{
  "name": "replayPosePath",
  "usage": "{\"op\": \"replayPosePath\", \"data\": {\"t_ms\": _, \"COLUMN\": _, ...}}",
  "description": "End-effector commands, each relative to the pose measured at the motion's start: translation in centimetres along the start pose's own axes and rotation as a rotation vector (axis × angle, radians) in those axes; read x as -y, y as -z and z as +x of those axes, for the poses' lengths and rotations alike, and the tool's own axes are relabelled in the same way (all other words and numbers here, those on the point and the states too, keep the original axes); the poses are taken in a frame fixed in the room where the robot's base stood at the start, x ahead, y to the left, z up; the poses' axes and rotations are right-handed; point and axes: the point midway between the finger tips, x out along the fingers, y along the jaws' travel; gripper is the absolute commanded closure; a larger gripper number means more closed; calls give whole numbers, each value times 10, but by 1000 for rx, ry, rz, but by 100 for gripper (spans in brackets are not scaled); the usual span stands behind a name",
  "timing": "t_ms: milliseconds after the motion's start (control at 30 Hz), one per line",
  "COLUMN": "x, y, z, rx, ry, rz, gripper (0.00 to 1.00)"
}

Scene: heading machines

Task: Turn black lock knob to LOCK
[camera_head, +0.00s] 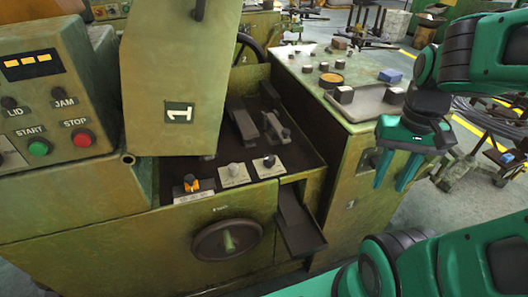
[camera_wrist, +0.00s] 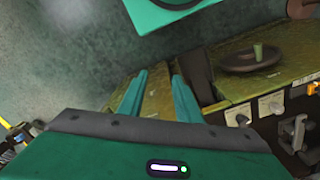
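A small black knob (camera_head: 269,161) stands on a pale plate at the right end of a row of three knobs on the green machine's dark ledge. Its plate's lettering is too small to read, so I cannot tell its setting. It also seems to show in the wrist view (camera_wrist: 242,119), right of my fingers. My gripper (camera_head: 396,172) is open and empty, with its green fingers pointing down, in front of the machine's right side and well apart from the knob. Both fingers also show in the wrist view (camera_wrist: 158,98).
A white-grey knob (camera_head: 233,169) and an orange knob (camera_head: 191,183) stand left of the black one. A raised lid (camera_head: 170,90) overhangs the ledge's left. A chute (camera_head: 300,228), a handwheel (camera_head: 227,240) and a cabinet with loose parts (camera_head: 350,115) are close by.

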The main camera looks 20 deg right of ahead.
Motion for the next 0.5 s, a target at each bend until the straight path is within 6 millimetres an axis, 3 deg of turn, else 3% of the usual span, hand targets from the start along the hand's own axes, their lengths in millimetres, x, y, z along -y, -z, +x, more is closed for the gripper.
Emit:
{"op": "replayPosePath", "data": {"t_ms": 67, "x": 0, "y": 0, "z": 0, "rx": 0, "ry": 0, "rz": 0, "gripper": 69}}
{"op": "replayPosePath", "data": {"t_ms": 133, "x": -1, "y": -2, "z": -1, "rx": -2, "ry": 1, "rz": -1, "gripper": 52}}
{"op": "replayPosePath", "data": {"t_ms": 167, "x": -4, "y": -7, "z": -5, "rx": -9, "ry": 5, "rz": 0, "gripper": 52}}
{"op": "replayPosePath", "data": {"t_ms": 267, "x": 2, "y": 3, "z": -10, "rx": -15, "ry": 0, "rz": 9, "gripper": 52}}
{"op": "replayPosePath", "data": {"t_ms": 367, "x": 28, "y": 23, "z": -15, "rx": -16, "ry": -13, "rz": 27, "gripper": 52}}
{"op": "replayPosePath", "data": {"t_ms": 500, "x": 76, "y": 69, "z": -22, "rx": -26, "ry": -29, "rz": 69, "gripper": 52}}
